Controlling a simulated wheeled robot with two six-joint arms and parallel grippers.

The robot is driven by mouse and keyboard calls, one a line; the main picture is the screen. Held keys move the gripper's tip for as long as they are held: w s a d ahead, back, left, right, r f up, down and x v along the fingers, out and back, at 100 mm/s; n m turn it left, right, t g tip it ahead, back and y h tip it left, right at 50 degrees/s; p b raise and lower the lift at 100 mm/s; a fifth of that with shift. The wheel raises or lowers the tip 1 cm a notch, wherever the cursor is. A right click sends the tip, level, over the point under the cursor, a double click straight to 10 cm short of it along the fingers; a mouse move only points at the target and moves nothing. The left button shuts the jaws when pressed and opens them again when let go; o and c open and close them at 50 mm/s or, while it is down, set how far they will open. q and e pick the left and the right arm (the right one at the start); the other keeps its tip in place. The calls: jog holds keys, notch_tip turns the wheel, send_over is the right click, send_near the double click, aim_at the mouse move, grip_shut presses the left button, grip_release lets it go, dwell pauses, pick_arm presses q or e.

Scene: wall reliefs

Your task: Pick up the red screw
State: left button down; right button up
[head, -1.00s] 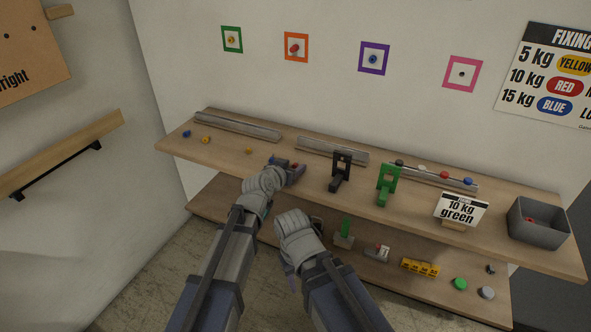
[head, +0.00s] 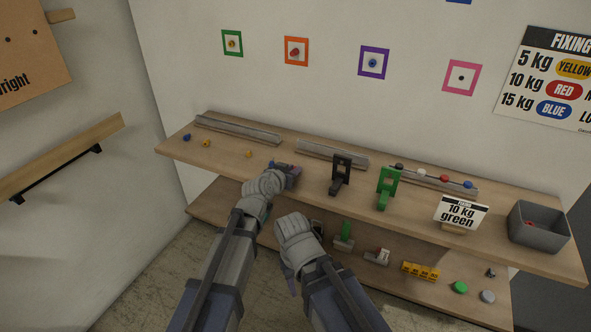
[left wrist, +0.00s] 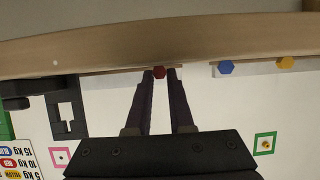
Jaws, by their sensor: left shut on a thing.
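The red screw (left wrist: 159,72) shows in the left wrist view between the fingertips of my left gripper (left wrist: 160,75), which is shut on it. In the head view my left gripper (head: 290,170) is at the upper shelf, left of the black stand, and mostly hides the screw. I cannot tell if the screw is clear of the shelf.
On the upper shelf (head: 225,158) are a black stand (head: 340,175), a green stand (head: 388,187), a sign reading 10 kg green (head: 460,211) and a grey bin (head: 538,228). Blue (head: 187,137) and yellow (head: 206,143) screws lie at left. Framed holes are on the wall.

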pick_arm(q)
jog(key=shift+r, duration=0.1)
notch_tip(320, 180, up, 10)
jog(key=p, duration=1)
